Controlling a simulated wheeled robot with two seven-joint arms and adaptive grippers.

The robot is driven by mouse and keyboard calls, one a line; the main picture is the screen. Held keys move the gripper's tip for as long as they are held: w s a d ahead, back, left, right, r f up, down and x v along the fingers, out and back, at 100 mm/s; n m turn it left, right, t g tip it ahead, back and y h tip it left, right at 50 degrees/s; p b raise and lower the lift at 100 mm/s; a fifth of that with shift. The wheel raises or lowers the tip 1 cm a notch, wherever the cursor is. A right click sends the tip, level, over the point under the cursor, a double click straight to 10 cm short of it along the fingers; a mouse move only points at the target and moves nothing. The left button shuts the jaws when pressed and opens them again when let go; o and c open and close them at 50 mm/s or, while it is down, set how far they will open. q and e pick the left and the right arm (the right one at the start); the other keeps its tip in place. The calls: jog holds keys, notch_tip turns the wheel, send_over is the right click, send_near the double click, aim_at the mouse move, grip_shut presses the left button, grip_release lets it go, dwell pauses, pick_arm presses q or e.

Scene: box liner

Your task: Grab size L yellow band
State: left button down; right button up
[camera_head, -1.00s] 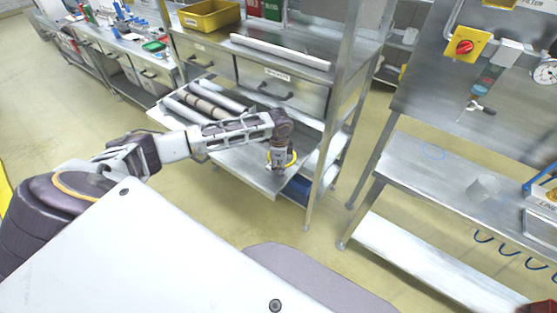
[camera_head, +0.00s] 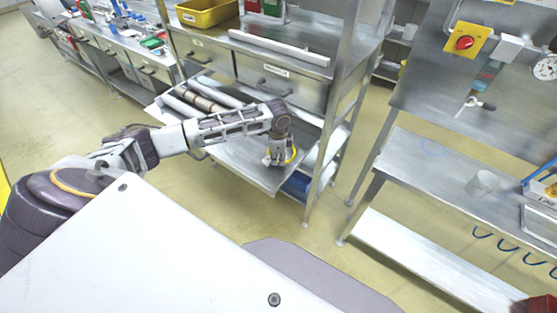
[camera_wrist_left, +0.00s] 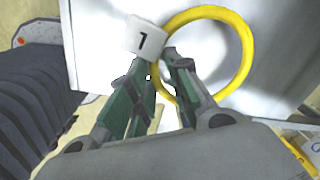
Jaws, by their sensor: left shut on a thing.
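The yellow band (camera_wrist_left: 248,50) is a round ring in the left wrist view, with a white tag (camera_wrist_left: 146,38) bearing a dark mark at its left side. My left gripper (camera_wrist_left: 162,62) has green-padded fingers shut on the left side of the band, just below the tag. In the head view my left gripper (camera_head: 278,161) points down over the pulled-out metal drawer (camera_head: 238,158). The yellow band (camera_head: 292,155) shows there as a small strip at the gripper's right; the rest is hidden behind the fingers. My right gripper is in neither view.
Grey rolls (camera_head: 206,97) lie in the back left of the drawer. A shelf post (camera_head: 330,120) stands close to the right of my gripper. A yellow bin (camera_head: 207,13) stands on the bench top. A separate metal table (camera_head: 460,180) is at the right.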

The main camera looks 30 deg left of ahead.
pick_arm(q)
notch_tip(320, 180, up, 8)
dwell(0.5)
